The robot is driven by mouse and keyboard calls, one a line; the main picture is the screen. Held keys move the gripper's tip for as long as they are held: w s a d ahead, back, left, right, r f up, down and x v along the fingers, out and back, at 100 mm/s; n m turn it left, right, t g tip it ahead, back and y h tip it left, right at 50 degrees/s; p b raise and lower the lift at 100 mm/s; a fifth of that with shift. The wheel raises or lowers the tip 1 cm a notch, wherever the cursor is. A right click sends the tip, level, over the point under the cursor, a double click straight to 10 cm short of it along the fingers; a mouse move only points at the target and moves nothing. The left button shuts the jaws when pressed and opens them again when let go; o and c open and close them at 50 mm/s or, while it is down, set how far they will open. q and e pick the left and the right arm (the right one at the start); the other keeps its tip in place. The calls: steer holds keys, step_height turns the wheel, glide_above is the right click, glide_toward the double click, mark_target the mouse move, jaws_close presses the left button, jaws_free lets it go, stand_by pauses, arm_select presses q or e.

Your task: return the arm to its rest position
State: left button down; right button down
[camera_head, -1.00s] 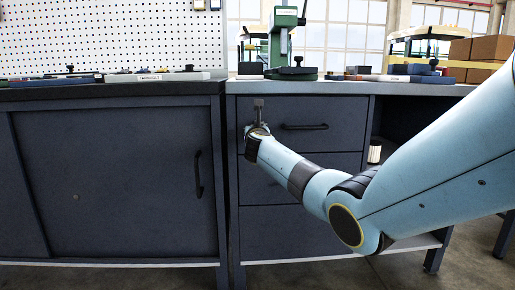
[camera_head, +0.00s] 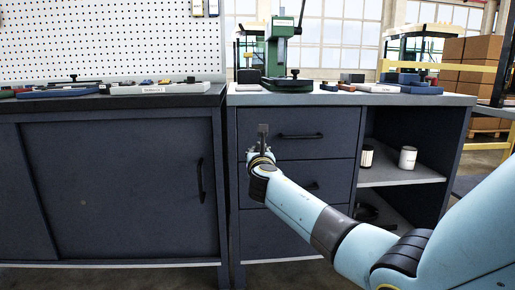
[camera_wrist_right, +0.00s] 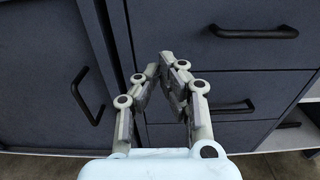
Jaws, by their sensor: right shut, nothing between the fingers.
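My right arm comes in from the lower right in the head view. Its right gripper (camera_head: 263,135) is in front of the drawer cabinet (camera_head: 340,115), near the left part of the top drawer (camera_head: 335,140). In the right wrist view the gripper (camera_wrist_right: 167,62) has its fingertips together with nothing between them. The drawers are shut, and the gripper is left of the top drawer's handle (camera_head: 301,136). I cannot tell its exact gap to the drawer front. My left gripper does not show.
A cabinet with a sliding door (camera_head: 110,190) stands on the left. A green press (camera_head: 278,50) stands on the right bench top. Open shelves on the right hold two jars (camera_head: 407,157) (camera_head: 367,156). Cardboard boxes (camera_head: 475,60) are stacked behind. Some floor shows at right.

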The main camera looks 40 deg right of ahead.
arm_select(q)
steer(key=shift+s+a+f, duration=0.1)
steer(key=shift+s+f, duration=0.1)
arm_select(e)
steer(key=shift+s+a, duration=0.1)
steer(key=shift+s, duration=0.15)
